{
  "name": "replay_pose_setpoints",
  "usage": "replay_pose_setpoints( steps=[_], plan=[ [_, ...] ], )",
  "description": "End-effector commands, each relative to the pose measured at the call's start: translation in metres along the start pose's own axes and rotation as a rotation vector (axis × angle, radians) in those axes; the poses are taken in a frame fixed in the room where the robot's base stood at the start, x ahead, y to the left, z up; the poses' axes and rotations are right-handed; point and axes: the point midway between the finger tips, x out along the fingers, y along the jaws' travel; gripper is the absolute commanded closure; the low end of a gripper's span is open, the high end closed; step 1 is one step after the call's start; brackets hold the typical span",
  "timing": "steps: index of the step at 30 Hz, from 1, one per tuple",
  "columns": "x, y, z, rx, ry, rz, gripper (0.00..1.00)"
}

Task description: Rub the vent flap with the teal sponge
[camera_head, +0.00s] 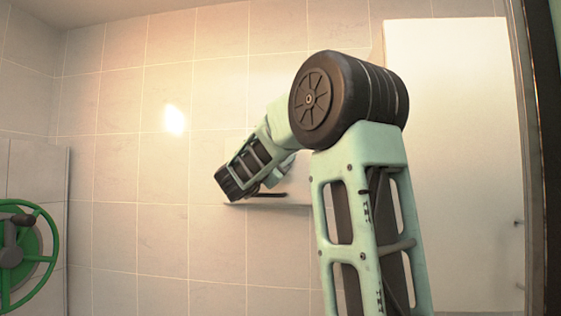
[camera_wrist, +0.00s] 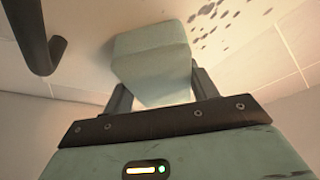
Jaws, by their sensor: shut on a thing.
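In the wrist view my gripper (camera_wrist: 158,88) is shut on the teal sponge (camera_wrist: 150,58), a pale block gripped between its two dark fingers. The sponge's far end is at a pale surface with dark spots (camera_wrist: 215,14), which looks like the vent flap; I cannot tell if they touch. A dark bar-like handle (camera_wrist: 38,40) stands out from this surface at the upper left. In the head view a pale panel (camera_head: 296,190) on the tiled wall, probably the same flap, is partly behind my arm. My gripper and the sponge are hidden there.
The tiled wall (camera_head: 120,200) is bare left of my arm. A green hose reel or wheel (camera_head: 22,255) is at the far left. A tall pale door or panel (camera_head: 455,150) stands at the right, close to my arm.

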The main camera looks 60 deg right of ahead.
Motion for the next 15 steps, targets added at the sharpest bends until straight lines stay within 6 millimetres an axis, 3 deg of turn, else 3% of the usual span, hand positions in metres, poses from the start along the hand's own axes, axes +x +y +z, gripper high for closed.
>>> replay_pose_setpoints(
  steps=[15],
  plan=[
    [-0.007,-0.023,0.023,0.000,-0.003,-0.001,0.60]
  ],
)
